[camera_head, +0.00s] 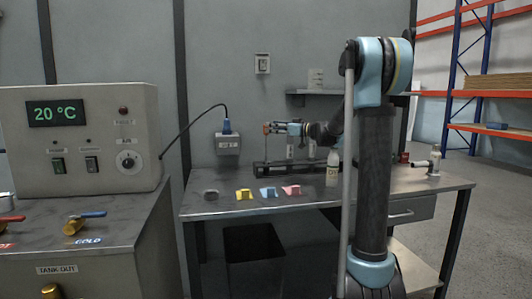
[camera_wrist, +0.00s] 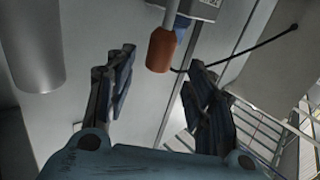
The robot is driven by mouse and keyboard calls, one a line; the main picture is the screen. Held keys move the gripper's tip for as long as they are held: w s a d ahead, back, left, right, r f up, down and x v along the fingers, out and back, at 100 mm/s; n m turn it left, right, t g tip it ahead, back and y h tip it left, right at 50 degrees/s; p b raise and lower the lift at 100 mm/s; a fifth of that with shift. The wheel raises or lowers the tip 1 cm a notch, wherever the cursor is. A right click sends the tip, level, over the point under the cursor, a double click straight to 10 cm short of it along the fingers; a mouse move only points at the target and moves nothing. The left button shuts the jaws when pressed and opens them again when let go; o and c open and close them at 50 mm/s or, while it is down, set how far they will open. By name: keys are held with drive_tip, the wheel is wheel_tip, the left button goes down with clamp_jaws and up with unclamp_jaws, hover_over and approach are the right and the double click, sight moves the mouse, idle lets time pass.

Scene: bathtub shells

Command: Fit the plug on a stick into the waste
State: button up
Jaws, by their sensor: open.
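The plug on a stick shows an orange-brown grip (camera_head: 266,128) with a thin stick below it, standing upright at the black rack on the bench. Its lower end is too small to make out. In the wrist view the orange-brown grip (camera_wrist: 161,50) lies ahead of my gripper (camera_wrist: 165,85), roughly between the lines of the two spread fingers. My gripper (camera_head: 272,128) is open beside the grip in the head view; I cannot tell whether it touches. A small dark grey round piece (camera_head: 211,194) on the bench's left may be the waste, but I cannot tell.
Yellow (camera_head: 245,194), blue (camera_head: 268,192) and pink (camera_head: 291,190) pieces lie along the bench front (camera_head: 330,199). A black rack (camera_head: 272,168) and a white bottle (camera_head: 333,160) stand behind. A control cabinet (camera_head: 85,145) stands left. A wall box (camera_head: 228,145) has a cable.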

drive_tip(key=x, duration=0.5)
drive_tip(key=shift+w, duration=0.15)
drive_tip(key=shift+d, duration=0.1)
clamp_jaws()
